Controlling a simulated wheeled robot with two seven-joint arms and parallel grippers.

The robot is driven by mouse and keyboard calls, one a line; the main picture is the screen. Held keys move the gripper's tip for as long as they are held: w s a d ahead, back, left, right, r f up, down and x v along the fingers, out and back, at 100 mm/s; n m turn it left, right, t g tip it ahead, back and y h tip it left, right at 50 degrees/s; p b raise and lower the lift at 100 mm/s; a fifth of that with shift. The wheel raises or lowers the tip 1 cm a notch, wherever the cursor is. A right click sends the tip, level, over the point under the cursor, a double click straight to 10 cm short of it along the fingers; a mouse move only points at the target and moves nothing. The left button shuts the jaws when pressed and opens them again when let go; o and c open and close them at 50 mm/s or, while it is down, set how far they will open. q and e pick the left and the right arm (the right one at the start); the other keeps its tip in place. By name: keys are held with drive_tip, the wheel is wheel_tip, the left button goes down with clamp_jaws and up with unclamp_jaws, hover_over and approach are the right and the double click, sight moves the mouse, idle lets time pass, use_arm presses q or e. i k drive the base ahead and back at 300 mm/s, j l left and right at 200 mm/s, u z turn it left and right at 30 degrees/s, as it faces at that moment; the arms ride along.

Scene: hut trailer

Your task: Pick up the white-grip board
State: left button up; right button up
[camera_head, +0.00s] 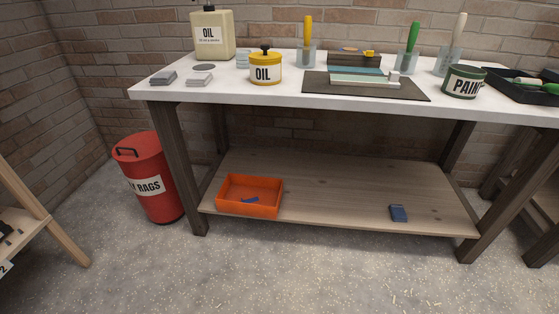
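A flat, low board (365,80) with a pale, whitish bar along it lies on the dark mat (412,94) on the white-topped workbench. A small white part shows at its right end. A teal strip (355,71) lies just behind it. The details are small, so I cannot tell exactly which part is the grip. Neither of my grippers shows in this view.
On the bench stand a yellow oil tin (265,69), a cream oil jug (213,36), a green paint can (463,81) and jars with coloured handles. A dark tray (510,87) is at right. Below are an orange bin (248,207) and a red rag can (150,185).

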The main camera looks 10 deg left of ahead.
sight(391, 82)
drive_tip(key=i+j+z, duration=0.1)
drive_tip(key=i+z, duration=0.15)
drive_tip(key=i, duration=0.25)
drive_tip(key=i+j+z, duration=0.2)
drive_tip(key=i, duration=0.25)
drive_tip(key=i+j+z, duration=0.25)
drive_tip(key=i, duration=0.2)
